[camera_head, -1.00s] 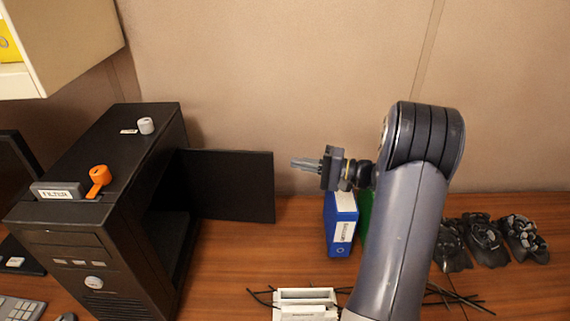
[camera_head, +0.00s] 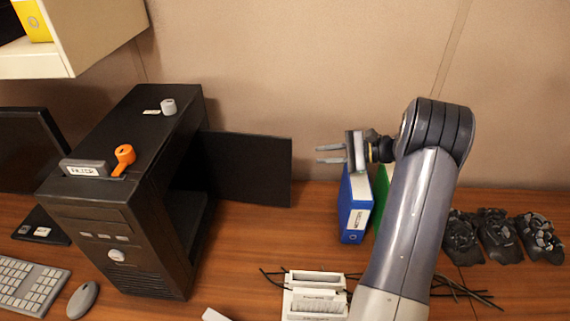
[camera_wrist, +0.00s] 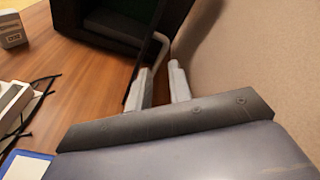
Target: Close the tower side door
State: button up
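The black computer tower (camera_head: 125,215) stands on the desk at the left with its right side open onto a dark inside. Its flat black side door (camera_head: 250,168) stands swung out to the right from the tower's rear edge. My gripper (camera_head: 330,154) is open and empty, right of the door's free edge, with its fingers pointing left and a gap between. In the wrist view my two pale fingers (camera_wrist: 162,86) point at the tower (camera_wrist: 100,25). The door shows edge-on there as a dark strip (camera_wrist: 146,50) beside the left finger, with a pale curved bar beyond the fingertips.
Blue (camera_head: 354,205) and green folders stand below my gripper. A white rack (camera_head: 315,292) with black cables lies in front. An orange key-like piece (camera_head: 123,158), a labelled grey block (camera_head: 84,168) and a grey roll (camera_head: 168,106) sit on the tower. The wall is close behind the door.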

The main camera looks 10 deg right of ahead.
aim_at(284, 168)
jog(key=w+a+f+m+g+p, duration=0.1)
jog(key=a+f+m, duration=0.1)
jog(key=a, duration=0.1)
jog(key=w+a+f+m+g+h+p, duration=0.1)
jog(key=w+a+f+m, duration=0.1)
jog(key=a+f, duration=0.1)
jog(key=w+a+f+m+p, duration=0.2)
jog(key=a, duration=0.2)
jog(key=shift+w+a+f+g, duration=0.2)
jog(key=shift+a+g, duration=0.1)
jog(key=shift+g, duration=0.1)
jog(key=shift+c, duration=0.3)
grip_shut()
